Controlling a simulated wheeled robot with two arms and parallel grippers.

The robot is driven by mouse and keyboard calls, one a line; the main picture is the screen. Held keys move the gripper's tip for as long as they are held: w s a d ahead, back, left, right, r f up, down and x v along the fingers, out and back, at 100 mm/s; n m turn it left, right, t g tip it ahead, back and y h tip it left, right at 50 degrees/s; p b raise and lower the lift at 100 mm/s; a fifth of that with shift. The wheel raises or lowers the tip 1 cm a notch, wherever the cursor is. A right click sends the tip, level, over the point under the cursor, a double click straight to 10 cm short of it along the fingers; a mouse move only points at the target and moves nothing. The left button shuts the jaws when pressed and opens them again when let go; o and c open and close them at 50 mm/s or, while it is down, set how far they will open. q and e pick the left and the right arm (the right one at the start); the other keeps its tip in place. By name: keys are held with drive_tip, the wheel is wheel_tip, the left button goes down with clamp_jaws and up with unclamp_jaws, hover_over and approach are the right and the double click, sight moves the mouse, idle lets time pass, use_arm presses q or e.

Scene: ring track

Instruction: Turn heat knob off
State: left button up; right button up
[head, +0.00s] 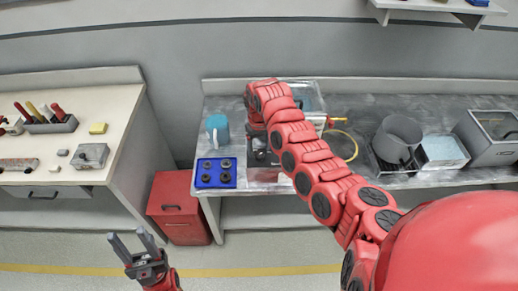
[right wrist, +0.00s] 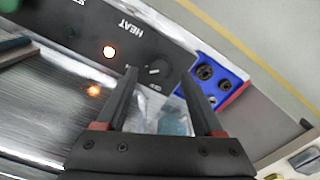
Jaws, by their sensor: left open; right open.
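The heat knob (right wrist: 156,68) is a small dark round knob on a black control panel (right wrist: 75,28) marked HEAT, which appears upside down in the right wrist view. An orange light (right wrist: 109,51) glows on the panel. My right gripper (right wrist: 160,76) is open, with its fingertips pointing at the panel and the knob showing between them. I cannot tell whether the fingers touch it. In the head view my right arm hides the knob. My left gripper (head: 139,244) is open and empty, low over the floor, far from the knob.
On the metal bench (head: 360,140) stand a blue mug (head: 217,129), a blue tray (head: 203,182) of dark round parts, and a grey pot (head: 397,137). A red cabinet (head: 178,207) stands below. A side bench (head: 100,120) holds tools at left.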

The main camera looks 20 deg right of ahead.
sight(259, 157)
drive_tip(key=shift+w+f, duration=0.1)
drive_tip(key=shift+f, duration=1.3)
clamp_jaws()
